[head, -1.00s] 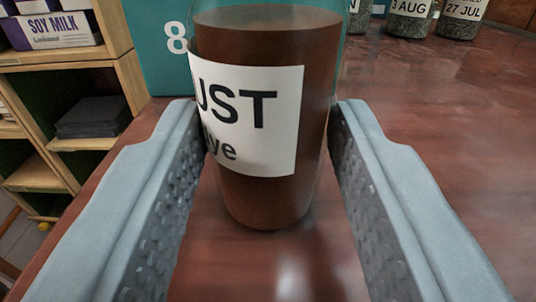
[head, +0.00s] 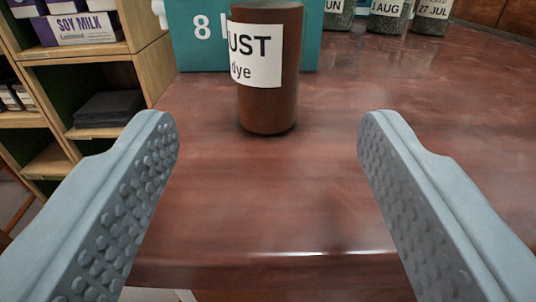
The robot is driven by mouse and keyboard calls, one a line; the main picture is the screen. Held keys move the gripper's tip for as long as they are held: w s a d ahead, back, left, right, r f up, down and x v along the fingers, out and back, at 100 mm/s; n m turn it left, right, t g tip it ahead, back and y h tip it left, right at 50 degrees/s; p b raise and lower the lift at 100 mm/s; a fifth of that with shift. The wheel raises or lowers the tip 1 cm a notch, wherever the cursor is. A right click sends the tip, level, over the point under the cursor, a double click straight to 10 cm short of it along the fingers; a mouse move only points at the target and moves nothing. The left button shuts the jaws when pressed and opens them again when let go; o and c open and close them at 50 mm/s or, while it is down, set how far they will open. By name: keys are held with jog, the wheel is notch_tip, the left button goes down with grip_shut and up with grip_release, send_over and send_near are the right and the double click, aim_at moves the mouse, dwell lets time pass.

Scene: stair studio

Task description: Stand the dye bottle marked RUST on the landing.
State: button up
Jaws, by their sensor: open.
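The dye bottle (head: 266,105) is a brown cylinder with a white label reading "UST" and "dye"; the label's left edge is turned out of sight. I cannot tell from the picture whether this surface is the landing.
A teal box (head: 200,45) marked 8 stands behind the bottle. Several dated jars (head: 432,14) stand at the back right. A wooden shelf (head: 150,70) at the left holds a soy milk box (head: 85,29) and dark folded cloth (head: 110,106). The surface's near edge shows below.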

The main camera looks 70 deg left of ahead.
jog(key=shift+v, duration=2.2)
jog(key=s+a+r+m+h, duration=0.1)
jog(key=a+h, duration=0.1)
jog(key=s+a+m+g+h, duration=0.1)
jog(key=s+a+h, duration=0.1)
jog(key=a, duration=0.1)
jog(key=s+a+r+m+g+h, duration=0.1)
jog(key=s+a, duration=0.1)
jog(key=a, duration=0.1)
jog(key=shift+r+h, duration=0.3)
jog(key=shift+h, duration=0.1)
jog(key=s+a+r+m+t+h, duration=0.1)
jog(key=s+r+m+t+h, duration=0.2)
jog(key=s+r, duration=0.3)
jog(key=s+a+r+m+t+h, duration=0.2)
jog(key=s+r+m+t+h, duration=0.2)
jog(key=r, duration=0.9)
jog(key=s+a+r+m+t+h, duration=0.1)
jog(key=s+r+m+t+h, duration=0.3)
jog(key=s+r, duration=0.5)
jog(key=r+t, duration=0.1)
jog(key=t, duration=0.1)
jog(key=shift+a+t, duration=0.4)
jog(key=shift+c, duration=0.2)
